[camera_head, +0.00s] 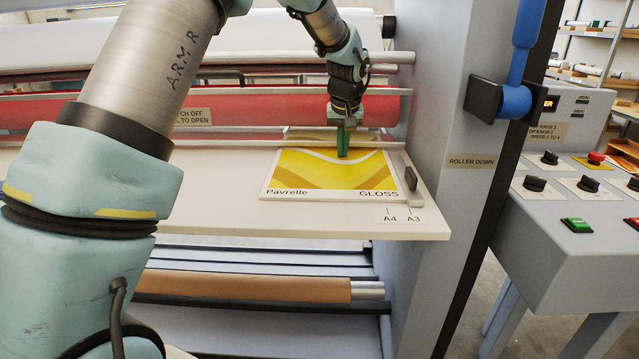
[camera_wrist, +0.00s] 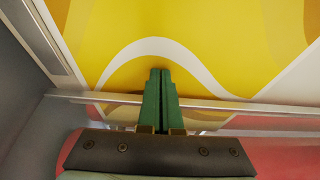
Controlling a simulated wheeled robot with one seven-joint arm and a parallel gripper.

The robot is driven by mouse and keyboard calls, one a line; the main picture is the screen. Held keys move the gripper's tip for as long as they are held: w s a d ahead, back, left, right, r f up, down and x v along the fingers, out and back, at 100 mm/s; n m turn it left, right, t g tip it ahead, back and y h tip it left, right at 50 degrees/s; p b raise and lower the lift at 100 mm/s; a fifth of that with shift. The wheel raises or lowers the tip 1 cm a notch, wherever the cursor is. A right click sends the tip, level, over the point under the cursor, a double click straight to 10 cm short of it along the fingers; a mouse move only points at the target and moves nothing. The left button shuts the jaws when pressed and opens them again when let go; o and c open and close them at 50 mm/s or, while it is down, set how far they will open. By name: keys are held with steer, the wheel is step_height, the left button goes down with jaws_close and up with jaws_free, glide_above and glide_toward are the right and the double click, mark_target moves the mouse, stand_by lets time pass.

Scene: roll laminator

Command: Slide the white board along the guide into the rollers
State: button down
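The white board (camera_head: 333,173), printed in yellow with "Pavrelle" and "GLOSS", lies flat on the pale feed table (camera_head: 220,205). Its right edge runs along or close to the guide (camera_head: 410,180); whether they touch I cannot tell. In the wrist view the board (camera_wrist: 200,30) fills the upper part and the guide (camera_wrist: 42,35) is at upper left. My gripper (camera_head: 343,153) points down over the board's far part, beside a thin metal bar. Its green fingers (camera_wrist: 159,72) are together with nothing seen between them; contact with the board is unclear. The red roller (camera_head: 250,110) lies behind.
The thin metal bar (camera_wrist: 230,104) crosses in front of the rollers. A grey side frame (camera_head: 450,130) with a blue lever (camera_head: 517,60) stands right of the table. A control panel (camera_head: 575,180) with knobs is farther right. The table left of the board is clear.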

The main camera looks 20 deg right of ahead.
steer(key=shift+d+r+p, duration=0.1)
steer(key=shift+r+p, duration=0.6)
steer(key=shift+r, duration=0.25)
step_height(320, 180, up, 5)
steer(key=p, duration=0.3)
stand_by(0.5)
